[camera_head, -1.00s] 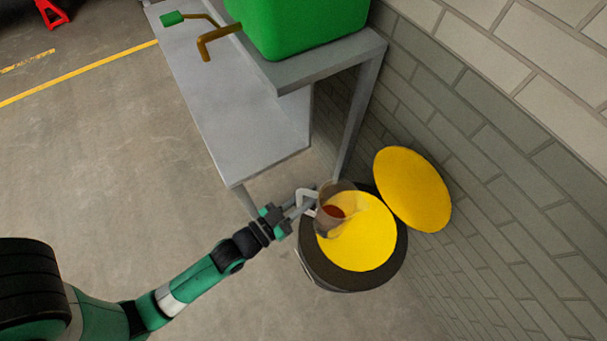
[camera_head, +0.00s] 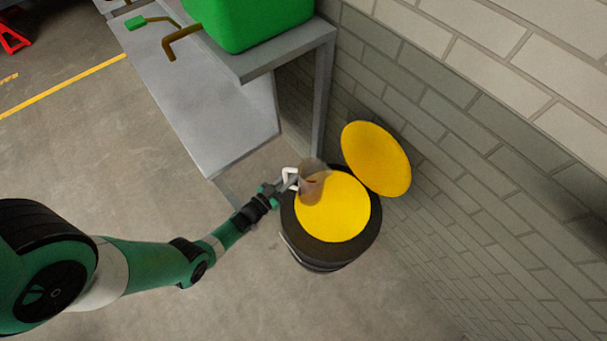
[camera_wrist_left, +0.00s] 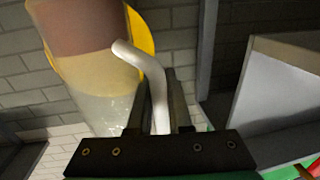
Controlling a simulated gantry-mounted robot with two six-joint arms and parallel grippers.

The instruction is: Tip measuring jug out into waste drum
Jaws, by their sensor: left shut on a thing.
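The measuring jug (camera_head: 314,183) is clear with a white handle and holds some reddish-brown liquid. It is over the left part of the waste drum's yellow top. The waste drum (camera_head: 322,252) is dark and stands on the floor by the wall. My left gripper (camera_head: 284,187) is shut on the jug's handle at the drum's left edge. In the left wrist view the jug (camera_wrist_left: 100,100) slants beside the handle, which sits between the fingers (camera_wrist_left: 160,112). I cannot tell its exact tilt. My right gripper is not in view.
A round yellow lid (camera_head: 377,158) stands tilted behind the drum against the brick wall (camera_head: 480,190). A grey bench (camera_head: 215,110) with a green tank (camera_head: 250,22) and a brown tap is at the upper left. Floor in front of the drum is clear.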

